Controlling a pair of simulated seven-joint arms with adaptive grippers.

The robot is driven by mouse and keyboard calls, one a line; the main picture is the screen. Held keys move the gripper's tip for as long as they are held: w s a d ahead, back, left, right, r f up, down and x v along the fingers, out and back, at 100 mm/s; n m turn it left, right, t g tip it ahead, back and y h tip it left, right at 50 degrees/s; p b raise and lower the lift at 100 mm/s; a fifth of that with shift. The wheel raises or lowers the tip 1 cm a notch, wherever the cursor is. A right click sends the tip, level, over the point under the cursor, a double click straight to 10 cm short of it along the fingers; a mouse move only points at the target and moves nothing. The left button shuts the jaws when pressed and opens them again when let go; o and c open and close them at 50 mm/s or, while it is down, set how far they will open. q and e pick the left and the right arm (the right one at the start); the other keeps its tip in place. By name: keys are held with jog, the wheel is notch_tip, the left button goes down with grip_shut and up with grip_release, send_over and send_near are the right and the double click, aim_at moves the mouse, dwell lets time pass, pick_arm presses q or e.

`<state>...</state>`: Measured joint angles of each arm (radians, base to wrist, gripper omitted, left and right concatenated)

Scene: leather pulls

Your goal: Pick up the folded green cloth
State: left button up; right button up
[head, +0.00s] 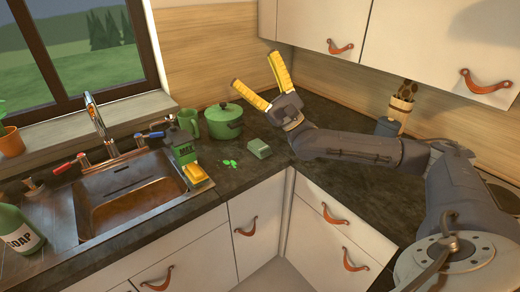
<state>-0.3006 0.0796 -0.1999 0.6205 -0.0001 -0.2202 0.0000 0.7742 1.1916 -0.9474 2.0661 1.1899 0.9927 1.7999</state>
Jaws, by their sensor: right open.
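A small grey-green block-like item (259,148), which looks like the folded green cloth, lies on the dark countertop near the inner corner. My right gripper (254,69) has two yellow fingers spread wide with nothing between them. It is raised above the counter, behind and above the cloth in the picture, pointing up and to the left, and does not touch the cloth. My left gripper is not in the picture.
A green lidded pot (224,121) and a green mug (188,123) stand left of the cloth. Bright green bits (229,164) lie beside it. A sink (135,195), a yellow sponge (195,173) and a soap bottle (19,230) are further left. Upper cabinets (400,40) hang at the right.

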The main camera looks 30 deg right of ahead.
jog(key=w+a+f+n+g+h, duration=0.2)
jog(key=w+f+n+g, duration=0.2)
jog(key=w, duration=0.4)
jog(key=w+a+f+n+g+h, duration=0.1)
jog(key=w+f+n+g+h, duration=0.1)
jog(key=w+f+n+g, duration=0.45)
jog(key=n+g+h, duration=1.1)
send_near(260, 145)
jog(key=shift+w+a+f, duration=0.1)
jog(key=shift+w+f, duration=0.15)
jog(key=shift+f, duration=1.45)
jog(key=shift+w+d+f, duration=0.1)
jog(key=shift+w+f, duration=0.1)
jog(key=shift+f, duration=1.55)
jog(key=shift+w+a+f, duration=0.1)
jog(key=shift+w+f, duration=0.15)
jog(key=shift+f, duration=1.45)
jog(key=shift+c, duration=0.3)
jog(key=c, duration=1.1)
